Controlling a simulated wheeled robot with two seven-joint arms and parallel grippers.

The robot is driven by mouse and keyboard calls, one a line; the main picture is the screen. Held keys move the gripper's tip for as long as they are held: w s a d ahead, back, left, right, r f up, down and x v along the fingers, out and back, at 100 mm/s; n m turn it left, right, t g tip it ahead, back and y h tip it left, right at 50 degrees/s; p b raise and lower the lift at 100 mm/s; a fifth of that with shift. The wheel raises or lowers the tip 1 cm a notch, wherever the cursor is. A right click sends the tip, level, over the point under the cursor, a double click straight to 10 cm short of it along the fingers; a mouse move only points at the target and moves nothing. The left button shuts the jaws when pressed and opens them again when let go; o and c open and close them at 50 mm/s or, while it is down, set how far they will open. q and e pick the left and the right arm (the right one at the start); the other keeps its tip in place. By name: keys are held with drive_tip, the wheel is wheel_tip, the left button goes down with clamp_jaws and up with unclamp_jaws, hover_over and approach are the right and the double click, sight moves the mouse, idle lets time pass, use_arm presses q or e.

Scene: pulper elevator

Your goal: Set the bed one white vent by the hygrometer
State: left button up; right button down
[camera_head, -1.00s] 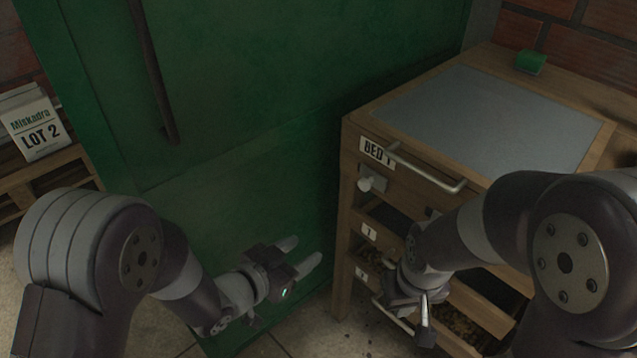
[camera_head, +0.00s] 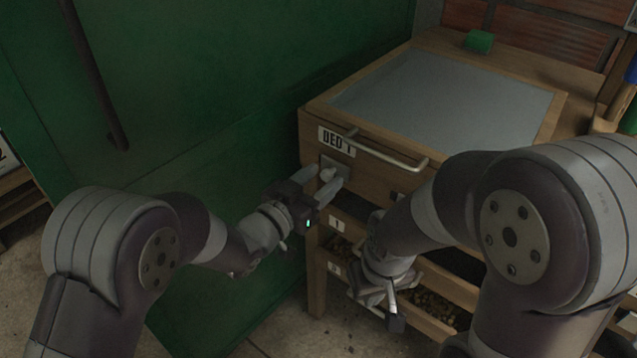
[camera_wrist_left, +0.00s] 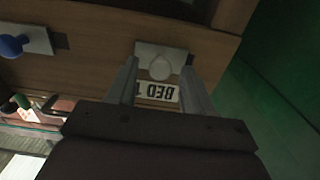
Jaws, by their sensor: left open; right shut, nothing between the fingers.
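The white vent (camera_head: 327,174) is a round knob on a grey plate, on the front of the wooden bed one cabinet, just below the "BED 1" label (camera_head: 337,141). My left gripper (camera_head: 325,182) is open at the vent. In the left wrist view the white knob (camera_wrist_left: 160,68) lies between the tips of the open fingers (camera_wrist_left: 158,75); whether they touch it I cannot tell. My right gripper (camera_head: 392,308) is shut and empty, low in front of the cabinet's lower trays. I cannot make out a hygrometer.
A metal handle bar (camera_head: 390,153) runs along the cabinet front, right of the vent. A blue knob (camera_wrist_left: 12,45) on a plate shows in the left wrist view. A green block (camera_head: 479,41) sits on the cabinet top. A green wall (camera_head: 230,90) stands close on the left.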

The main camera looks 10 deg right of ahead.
use_arm(q)
clamp_jaws()
drive_tip(key=shift+w+a, duration=0.8)
drive_tip(key=shift+w, duration=0.2)
drive_tip(key=shift+r, duration=0.1)
drive_tip(key=shift+c, duration=2.1)
unclamp_jaws()
drive_tip(key=o, duration=0.4)
